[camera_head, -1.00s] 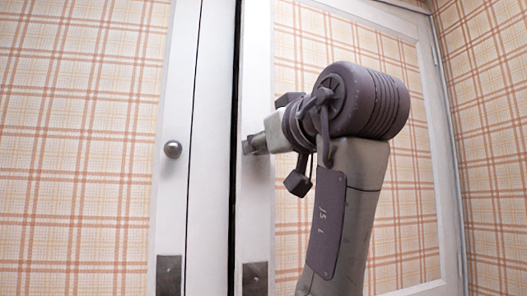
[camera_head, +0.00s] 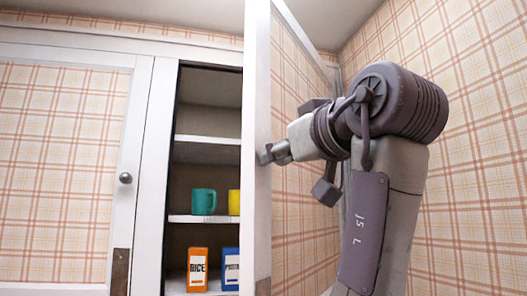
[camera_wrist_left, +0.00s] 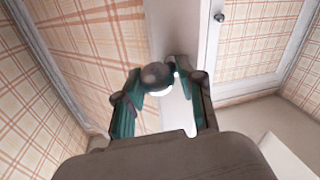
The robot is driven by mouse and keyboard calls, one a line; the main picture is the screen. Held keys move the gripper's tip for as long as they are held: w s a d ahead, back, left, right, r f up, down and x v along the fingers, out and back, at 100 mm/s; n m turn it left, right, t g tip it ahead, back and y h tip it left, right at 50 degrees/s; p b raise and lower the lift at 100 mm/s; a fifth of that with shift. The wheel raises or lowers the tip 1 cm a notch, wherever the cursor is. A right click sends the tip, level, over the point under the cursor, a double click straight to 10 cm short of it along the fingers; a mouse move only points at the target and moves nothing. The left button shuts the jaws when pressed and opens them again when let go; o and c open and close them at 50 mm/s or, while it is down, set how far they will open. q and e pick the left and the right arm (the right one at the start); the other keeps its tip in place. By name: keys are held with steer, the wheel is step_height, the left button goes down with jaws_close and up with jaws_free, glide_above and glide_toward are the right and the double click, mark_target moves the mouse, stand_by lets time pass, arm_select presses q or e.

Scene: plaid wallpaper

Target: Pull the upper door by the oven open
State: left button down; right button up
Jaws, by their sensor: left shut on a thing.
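The right-hand cupboard door (camera_head: 257,90), white-framed with a plaid panel, stands swung out toward me, its white edge facing me. My left gripper (camera_head: 268,153) is at the knob side of this door. In the left wrist view the gripper (camera_wrist_left: 160,84) has its fingers closed around the round knob (camera_wrist_left: 157,74). The knob is hidden by the fingers in the head view. The oven is not in view. My right gripper is not in view.
A plaid wall stands at right.

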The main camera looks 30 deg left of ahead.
arm_select(q)
steer(key=shift+d+r, duration=0.25)
steer(key=shift+d, duration=0.4)
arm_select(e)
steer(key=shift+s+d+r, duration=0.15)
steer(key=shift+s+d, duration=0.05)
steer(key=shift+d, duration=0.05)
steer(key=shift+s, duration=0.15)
arm_select(q)
steer(key=c, duration=0.9)
jaws_free()
steer(key=shift+w, duration=0.15)
steer(key=shift+o, duration=0.6)
steer(key=shift+w+d+f, duration=0.2)
steer(key=shift+w, duration=0.15)
steer(key=shift+s+a+r, duration=0.2)
steer(key=shift+s, duration=0.05)
step_height(320, 180, up, 10)
steer(key=shift+f, duration=0.2)
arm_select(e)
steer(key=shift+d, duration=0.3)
